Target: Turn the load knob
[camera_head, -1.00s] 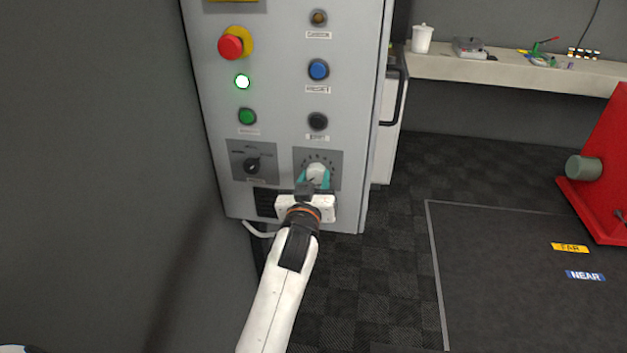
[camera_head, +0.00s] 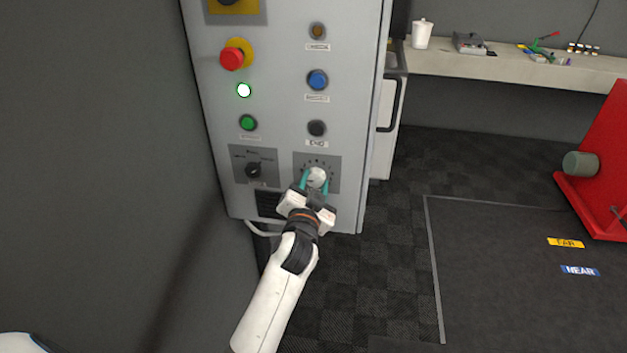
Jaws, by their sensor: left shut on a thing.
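The load knob (camera_head: 317,176) is a pale round dial on a grey plate with tick marks, low on the right of the grey control cabinet (camera_head: 350,100). My left gripper (camera_head: 316,182) reaches up to it from below. Its two teal fingers lie on either side of the knob and are shut on it. The gripper body is tilted, its right side lower. The gripper covers the lower part of the dial plate. My right gripper is not in view.
A black selector knob (camera_head: 253,170) sits left of the load knob. A workbench (camera_head: 500,65) stands behind right.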

